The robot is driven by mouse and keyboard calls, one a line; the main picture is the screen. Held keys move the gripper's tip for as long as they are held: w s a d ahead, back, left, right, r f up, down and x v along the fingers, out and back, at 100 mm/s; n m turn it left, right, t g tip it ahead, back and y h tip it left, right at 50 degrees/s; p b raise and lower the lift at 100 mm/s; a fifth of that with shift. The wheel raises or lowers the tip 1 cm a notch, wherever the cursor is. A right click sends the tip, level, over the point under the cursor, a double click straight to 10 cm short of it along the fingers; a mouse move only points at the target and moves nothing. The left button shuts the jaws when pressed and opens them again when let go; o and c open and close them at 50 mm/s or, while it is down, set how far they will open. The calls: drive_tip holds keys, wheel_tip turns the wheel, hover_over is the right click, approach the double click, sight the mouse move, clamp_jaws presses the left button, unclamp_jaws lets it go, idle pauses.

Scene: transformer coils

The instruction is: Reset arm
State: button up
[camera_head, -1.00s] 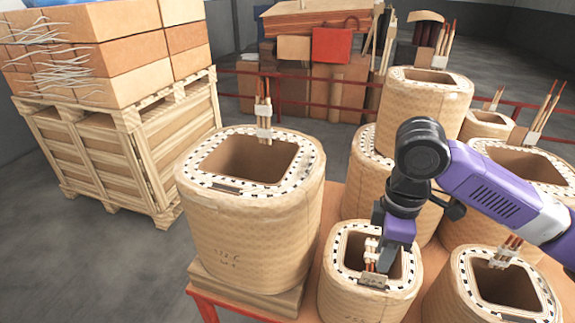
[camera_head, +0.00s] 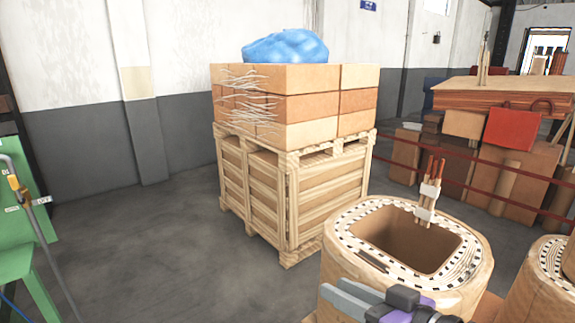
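My gripper (camera_head: 354,297) shows at the bottom edge, right of the middle, with grey fingers pointing left and a black and purple wrist behind them. It is in front of the near side of a large tan transformer coil (camera_head: 340,278) and covers part of it. I see nothing held between the fingers, but their gap is not clear at this angle. The rest of my arm is out of view below.
The coil has a dotted rim and upright copper leads (camera_head: 430,190). Another coil (camera_head: 545,285) is cut off at the right. A wooden crate (camera_head: 330,195) with boxes (camera_head: 300,100) stands behind. A green frame (camera_head: 25,215) is at left. Grey floor (camera_head: 150,240) between is clear.

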drive_tip(key=s+d+f+m+t+h, duration=0.35)
drive_tip(key=s+f+m+h, duration=0.55)
drive_tip(key=s+f, duration=0.65)
drive_tip(key=s+d+n, duration=0.2)
drive_tip(key=s+d, duration=0.1)
drive_tip(key=s, duration=0.7)
drive_tip(key=s+d+n, duration=0.2)
drive_tip(key=s+d, duration=0.1)
drive_tip(key=s, duration=0.7)
drive_tip(key=shift+d+r+n, duration=0.25)
drive_tip(key=shift+r+n, duration=0.05)
drive_tip(key=shift+r, duration=0.15)
drive_tip(key=shift+g, duration=0.25)
